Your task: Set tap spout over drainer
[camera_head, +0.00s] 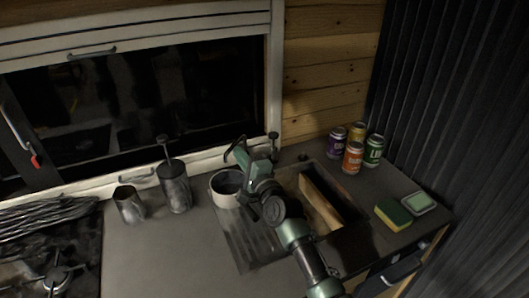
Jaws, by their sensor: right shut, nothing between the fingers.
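My right arm reaches in from the bottom right, over the sink area. My right gripper (244,155) is shut and empty, above the back of the counter near the tap. The tap (273,138) shows as a small dark upright piece behind the gripper. My gripper and wrist hide most of it, so I cannot tell which way its spout points or whether the gripper touches it. The ribbed drainer (251,247) lies left of the sink basin (338,228), partly behind my arm. My left gripper is out of view.
A pale round pot (222,189) stands at the drainer's back left, close to my gripper. Two dark metal containers (129,205) (176,187) stand farther left. Several cans (353,157), a sponge (393,215) and a pale green-topped dish (419,203) are right. A wooden board (320,203) lies in the sink.

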